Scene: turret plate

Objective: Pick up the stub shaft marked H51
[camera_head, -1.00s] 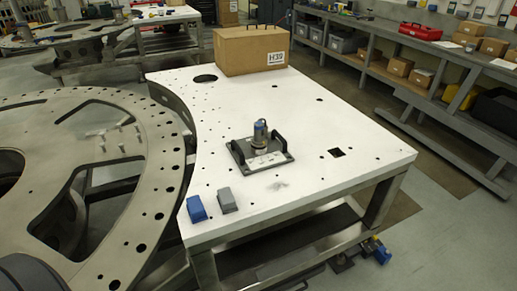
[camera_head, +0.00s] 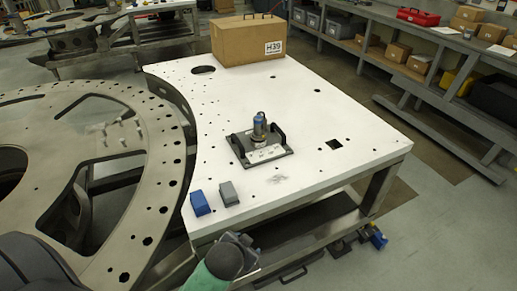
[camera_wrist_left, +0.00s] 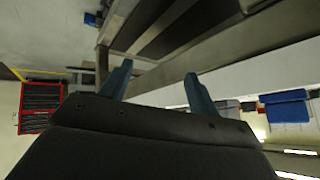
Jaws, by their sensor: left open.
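The gripper is well short of the cylinder. My right gripper is not in view.
A blue block (camera_head: 200,203) and a grey block (camera_head: 228,193) lie near the white table's (camera_head: 330,190) front left corner. A cardboard box marked H39 (camera_head: 240,45) stands at its back. A large metal ring (camera_head: 160,190) lies left. The table's right side is clear.

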